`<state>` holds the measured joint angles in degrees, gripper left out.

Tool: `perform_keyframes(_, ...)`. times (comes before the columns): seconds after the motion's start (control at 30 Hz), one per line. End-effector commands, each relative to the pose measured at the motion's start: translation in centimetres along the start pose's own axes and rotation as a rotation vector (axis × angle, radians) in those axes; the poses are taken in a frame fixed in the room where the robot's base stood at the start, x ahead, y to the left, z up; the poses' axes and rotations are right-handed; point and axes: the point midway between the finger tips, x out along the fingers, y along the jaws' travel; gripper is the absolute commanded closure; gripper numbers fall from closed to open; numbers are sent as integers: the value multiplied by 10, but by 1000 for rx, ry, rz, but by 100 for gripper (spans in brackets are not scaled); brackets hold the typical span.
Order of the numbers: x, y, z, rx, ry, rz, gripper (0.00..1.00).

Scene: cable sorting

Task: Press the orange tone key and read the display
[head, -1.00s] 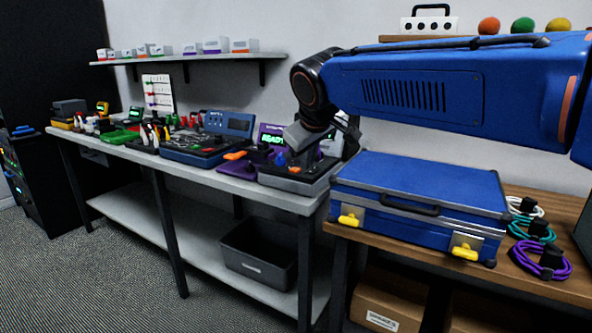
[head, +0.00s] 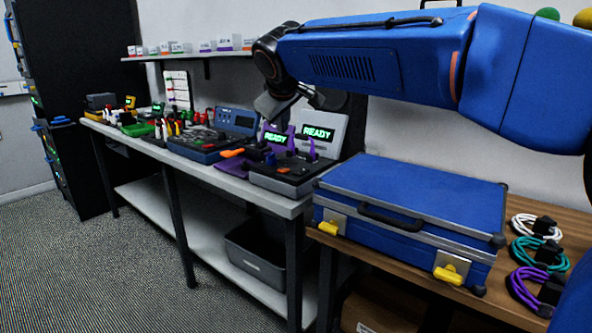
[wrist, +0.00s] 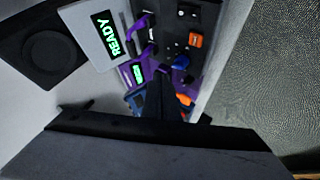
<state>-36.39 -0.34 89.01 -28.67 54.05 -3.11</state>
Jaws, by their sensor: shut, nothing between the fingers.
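A grey tester (head: 290,181) stands at the near right end of the workbench. Its raised display (head: 319,132) reads READY in green, and the wrist view also shows that display (wrist: 109,34). An orange key (wrist: 196,40) sits on its dark panel in the wrist view; in the head view it is small and hard to make out. A purple tester behind it has a smaller READY display (head: 275,138) and an orange lever-like part (head: 233,153). My gripper (wrist: 162,82) is shut and empty, pointing down over the testers, apart from the orange key.
A blue knob (wrist: 181,62) lies between the orange key and my fingers. A blue case (head: 410,205) with yellow latches stands on the wooden table at right, with coiled cables (head: 537,254) beside it. Other instruments crowd the workbench at left. Floor in front is clear.

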Motion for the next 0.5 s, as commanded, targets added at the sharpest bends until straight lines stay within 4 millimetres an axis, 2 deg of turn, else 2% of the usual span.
perform_keyframes(0.33,1,0,1,0,0,0,100)
perform_keyframes(0.5,7,-5,6,0,-1,0,100)
